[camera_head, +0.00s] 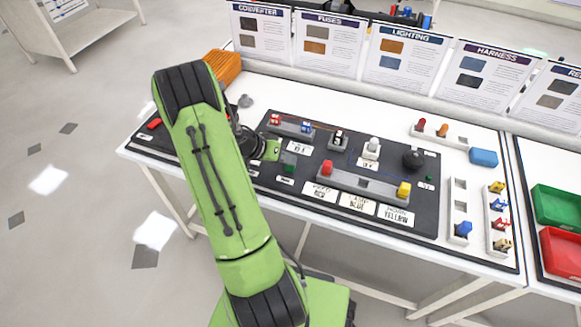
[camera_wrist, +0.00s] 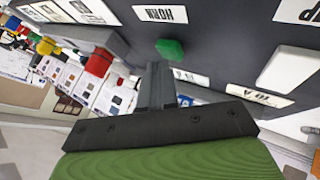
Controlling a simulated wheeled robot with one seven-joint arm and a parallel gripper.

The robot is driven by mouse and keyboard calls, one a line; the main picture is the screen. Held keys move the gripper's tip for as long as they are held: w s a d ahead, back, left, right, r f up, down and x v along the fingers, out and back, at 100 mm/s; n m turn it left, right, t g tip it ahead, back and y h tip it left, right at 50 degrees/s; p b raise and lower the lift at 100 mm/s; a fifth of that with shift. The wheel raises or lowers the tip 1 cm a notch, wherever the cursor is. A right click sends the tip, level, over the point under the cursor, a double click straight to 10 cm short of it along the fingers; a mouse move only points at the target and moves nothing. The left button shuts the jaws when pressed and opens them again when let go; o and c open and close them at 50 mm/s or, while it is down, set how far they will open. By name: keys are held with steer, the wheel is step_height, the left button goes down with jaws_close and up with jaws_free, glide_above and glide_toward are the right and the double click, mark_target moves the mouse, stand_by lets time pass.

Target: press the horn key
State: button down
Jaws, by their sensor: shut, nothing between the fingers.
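The horn key looks to be the small green block (camera_wrist: 170,50) on the dark board, with a white HORN label (camera_wrist: 160,13) beside it in the wrist view. In the head view the green key (camera_head: 289,158) sits near the middle left of the board (camera_head: 262,185), just right of my gripper. My gripper (camera_wrist: 158,70) is shut and empty. Its dark fingertips appear close to the green key in the wrist view; a gap shows between them, but the height above the board is hard to judge. My arm hides part of the board's left side.
A grey bar (camera_head: 365,187) with a red block (camera_head: 327,167) and a yellow block (camera_head: 403,190) lies right of the key. Another grey strip (camera_head: 290,128) is behind it. A black knob (camera_head: 413,158) stands at the right.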

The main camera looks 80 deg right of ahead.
mark_target(287, 166)
steer(key=shift+f+b, duration=0.4)
steer(key=shift+b, duration=0.1)
stand_by(0.6)
steer(key=shift+r, duration=0.15)
steer(key=shift+r+p, duration=0.55)
steer(key=shift+r, duration=0.2)
steer(key=shift+r+p, duration=1.7)
steer(key=shift+r, duration=0.9)
steer(key=shift+f, duration=0.1)
